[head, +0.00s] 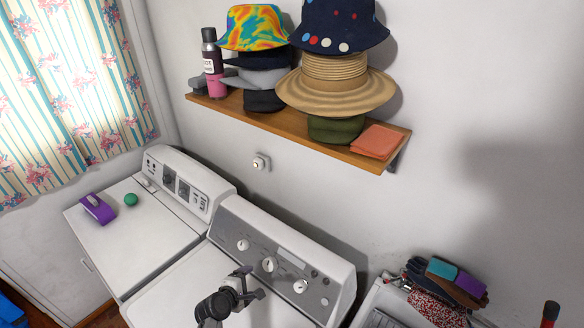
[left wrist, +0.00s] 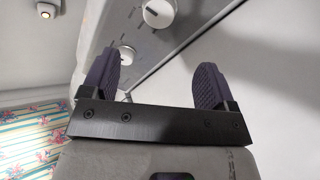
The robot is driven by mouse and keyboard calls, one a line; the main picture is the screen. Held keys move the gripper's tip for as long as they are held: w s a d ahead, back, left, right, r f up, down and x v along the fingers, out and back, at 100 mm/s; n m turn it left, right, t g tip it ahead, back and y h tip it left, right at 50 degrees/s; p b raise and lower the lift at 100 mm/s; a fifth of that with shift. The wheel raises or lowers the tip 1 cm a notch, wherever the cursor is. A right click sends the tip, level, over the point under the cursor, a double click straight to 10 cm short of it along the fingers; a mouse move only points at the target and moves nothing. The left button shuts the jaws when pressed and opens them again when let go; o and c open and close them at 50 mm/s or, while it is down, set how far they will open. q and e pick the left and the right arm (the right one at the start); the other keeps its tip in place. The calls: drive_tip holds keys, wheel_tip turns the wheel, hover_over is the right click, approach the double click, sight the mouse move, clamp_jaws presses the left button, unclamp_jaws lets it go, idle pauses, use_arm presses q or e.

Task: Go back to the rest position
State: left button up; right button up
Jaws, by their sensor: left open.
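My left gripper (head: 252,283) is in front of the control panel of the right-hand white machine (head: 165,300), over its top. Its two fingers stand apart with nothing between them. In the left wrist view the open fingers (left wrist: 156,75) frame a bare gap, with the panel's knobs behind them. My right gripper is in neither view.
A second white machine (head: 115,250) on the left bears a purple object (head: 98,208) and a green ball (head: 131,199). A wooden shelf (head: 225,108) with stacked hats is on the wall above. Folded cloths (head: 455,282) lie at the lower right.

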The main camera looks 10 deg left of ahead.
use_arm(q)
drive_tip(key=s+r+m+g+y+p, duration=0.1)
drive_tip(key=s+r+m+g, duration=0.1)
drive_tip(key=s+r+m, duration=0.55)
drive_tip(key=s+r+m+g+y, duration=0.1)
drive_tip(key=s+r+m, duration=0.3)
drive_tip(key=r+m, duration=0.55)
drive_tip(key=s+d+f+m+g+p, duration=0.1)
drive_tip(key=s+f+m+g+p, duration=0.1)
drive_tip(key=s, duration=1.2)
drive_tip(key=s+d+f+m+g+y+p, duration=0.1)
drive_tip(key=s+f, duration=0.4)
drive_tip(key=s, duration=1)
drive_tip(key=shift+d+m+g+p, duration=0.15)
drive_tip(key=shift+m+g+p, duration=0.3)
drive_tip(key=shift+g, duration=0.45)
drive_tip(key=shift+s, duration=0.1)
